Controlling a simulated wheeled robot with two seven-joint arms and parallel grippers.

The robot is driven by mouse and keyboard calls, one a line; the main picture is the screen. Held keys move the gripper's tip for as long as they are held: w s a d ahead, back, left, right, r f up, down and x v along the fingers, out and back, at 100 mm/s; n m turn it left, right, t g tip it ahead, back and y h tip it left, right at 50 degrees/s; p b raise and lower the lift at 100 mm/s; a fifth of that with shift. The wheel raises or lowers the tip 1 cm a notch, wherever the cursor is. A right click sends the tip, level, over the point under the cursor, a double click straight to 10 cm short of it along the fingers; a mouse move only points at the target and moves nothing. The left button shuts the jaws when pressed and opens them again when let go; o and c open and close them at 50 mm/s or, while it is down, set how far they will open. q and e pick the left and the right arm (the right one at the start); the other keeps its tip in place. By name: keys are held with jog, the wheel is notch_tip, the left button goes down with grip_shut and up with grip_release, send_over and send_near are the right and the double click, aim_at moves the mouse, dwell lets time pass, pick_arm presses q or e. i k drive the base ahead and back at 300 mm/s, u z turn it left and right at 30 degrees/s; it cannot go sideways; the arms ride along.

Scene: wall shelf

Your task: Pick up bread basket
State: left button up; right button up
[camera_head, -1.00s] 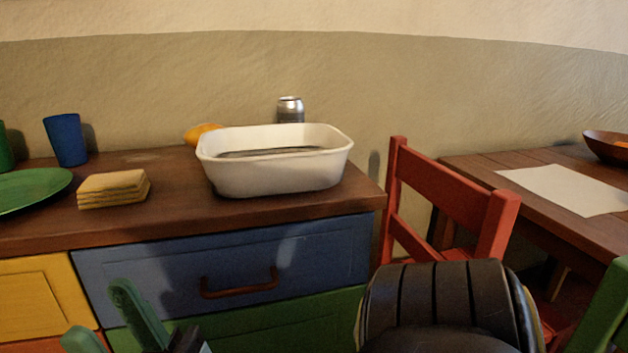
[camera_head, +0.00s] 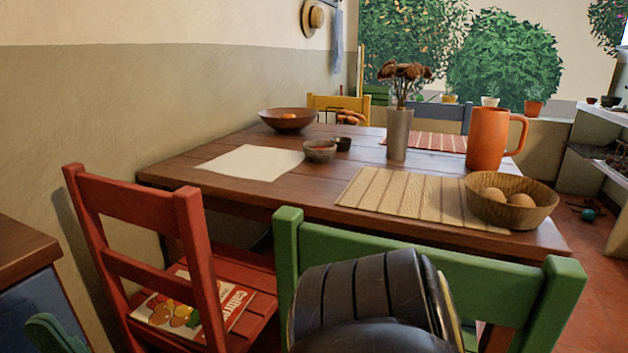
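The bread basket (camera_head: 511,203) is a round, woven brown bowl with rolls (camera_head: 520,200) in it. It stands upright near the front right edge of the dark wooden table (camera_head: 320,200), partly on a striped straw mat (camera_head: 410,198). The rest of that gripper is out of frame. A black arm link of mine fills the bottom middle. My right gripper is not in view.
A green chair (camera_head: 420,262) stands in front of the table, and a red chair (camera_head: 150,240) stands to its left. An orange mug (camera_head: 487,138) and a vase (camera_head: 398,135) stand behind the basket. Open floor (camera_head: 590,280) lies right of the table.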

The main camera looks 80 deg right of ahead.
aim_at(496, 213)
jog(key=z, duration=0.05)
jog(key=i, duration=0.3)
jog(key=z, duration=4.55)
